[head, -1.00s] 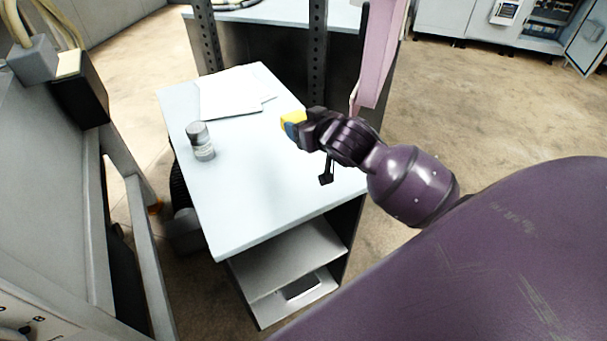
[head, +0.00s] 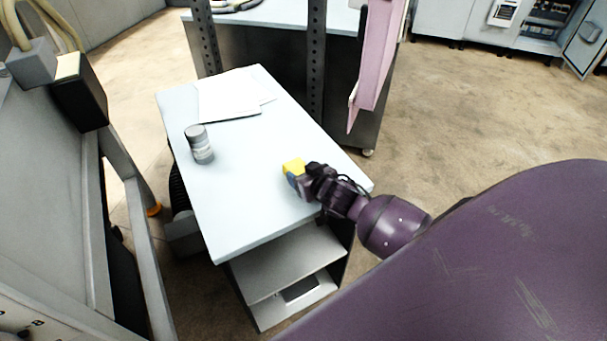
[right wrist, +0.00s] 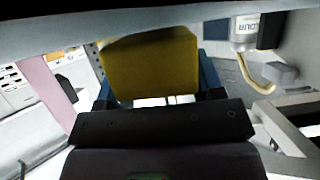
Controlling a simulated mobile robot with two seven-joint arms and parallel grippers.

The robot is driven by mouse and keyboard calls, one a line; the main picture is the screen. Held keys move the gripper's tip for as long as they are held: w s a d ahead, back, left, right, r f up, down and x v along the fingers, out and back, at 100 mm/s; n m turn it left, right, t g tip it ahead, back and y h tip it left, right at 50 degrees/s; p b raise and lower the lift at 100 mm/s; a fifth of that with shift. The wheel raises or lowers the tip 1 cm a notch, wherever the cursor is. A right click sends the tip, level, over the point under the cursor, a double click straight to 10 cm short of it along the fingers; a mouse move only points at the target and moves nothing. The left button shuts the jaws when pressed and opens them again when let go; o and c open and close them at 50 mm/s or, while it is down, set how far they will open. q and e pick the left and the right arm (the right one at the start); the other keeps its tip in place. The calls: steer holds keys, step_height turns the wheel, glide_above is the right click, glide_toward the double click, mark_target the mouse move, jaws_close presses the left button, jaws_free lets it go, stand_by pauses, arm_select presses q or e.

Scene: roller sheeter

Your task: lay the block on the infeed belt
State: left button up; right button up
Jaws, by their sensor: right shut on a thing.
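A yellow block (head: 293,166) is held in my right gripper (head: 297,176), over the right part of the white cart top. In the right wrist view the yellow block (right wrist: 151,64) fills the space between the blue fingers, and the gripper is shut on it. I cannot tell whether the block clears the cart top or touches it. My left gripper is out of view. I cannot make out the infeed belt for certain in either view.
The white cart top (head: 235,215) carries a grey jar (head: 199,144) at its left and white papers (head: 228,97) at the back. A grey machine frame (head: 45,165) stands at the left. Perforated posts (head: 316,60) and a pink panel (head: 374,60) stand behind the cart.

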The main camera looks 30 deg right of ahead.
steer(key=shift+f, duration=0.3)
steer(key=shift+f, duration=0.15)
steer(key=o, duration=1.1)
steer(key=shift+c, duration=0.2)
